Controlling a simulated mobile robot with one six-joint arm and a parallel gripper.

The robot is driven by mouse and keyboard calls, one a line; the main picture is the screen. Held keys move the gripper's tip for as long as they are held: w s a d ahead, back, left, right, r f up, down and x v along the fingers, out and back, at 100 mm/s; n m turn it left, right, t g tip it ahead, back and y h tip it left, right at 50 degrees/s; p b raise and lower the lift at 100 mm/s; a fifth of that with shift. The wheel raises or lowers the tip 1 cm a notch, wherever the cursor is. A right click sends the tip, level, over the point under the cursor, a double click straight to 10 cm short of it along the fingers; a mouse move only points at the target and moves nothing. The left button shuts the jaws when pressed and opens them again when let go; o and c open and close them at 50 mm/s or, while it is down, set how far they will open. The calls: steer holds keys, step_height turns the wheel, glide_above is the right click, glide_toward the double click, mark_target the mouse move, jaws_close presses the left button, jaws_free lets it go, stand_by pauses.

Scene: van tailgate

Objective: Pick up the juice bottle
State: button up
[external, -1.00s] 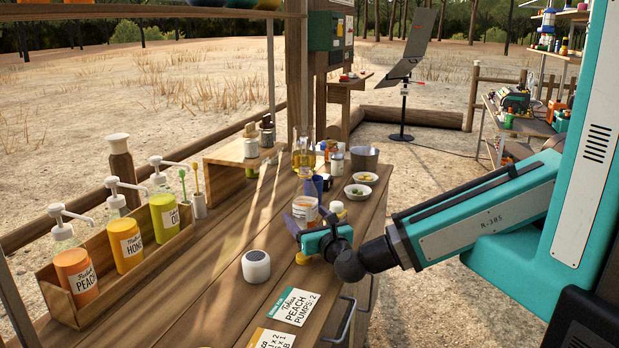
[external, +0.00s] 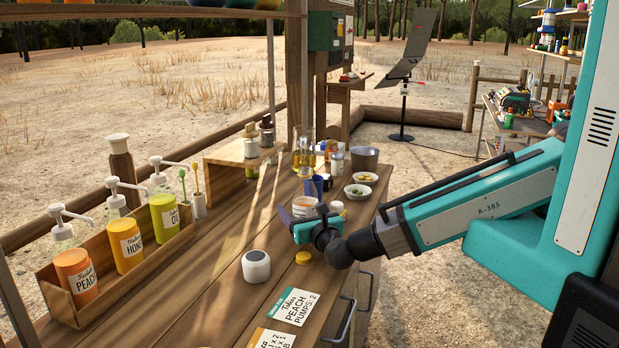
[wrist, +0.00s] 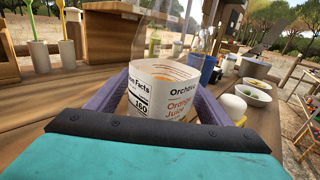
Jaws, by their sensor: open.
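The juice bottle (wrist: 165,88), labelled orange juice, stands upright on the wooden counter. In the wrist view it sits between the two purple fingers of my gripper (wrist: 157,92), which are spread to either side of it. Its lower part is hidden behind the gripper's body. In the external view the bottle (external: 304,205) is partly hidden behind my gripper (external: 297,220). Whether the fingers touch its sides is hard to tell. A yellow cap (external: 303,258) lies on the counter in front of the gripper.
A white round device (external: 256,266) and label cards (external: 291,307) lie nearer on the counter. A pump-bottle rack (external: 100,287) stands left. A blue cup (external: 313,186), small bowls (external: 358,190) and a grey bucket (external: 364,160) stand behind the bottle.

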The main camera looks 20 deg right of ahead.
mark_target(300, 193)
steer(key=shift+c, duration=0.3)
steer(key=c, duration=1.3)
steer(key=shift+o, duration=0.2)
steer(key=shift+r, duration=0.45)
steer(key=shift+r+p, duration=0.9)
steer(key=shift+r, duration=3.45)
steer(key=shift+r, duration=0.25)
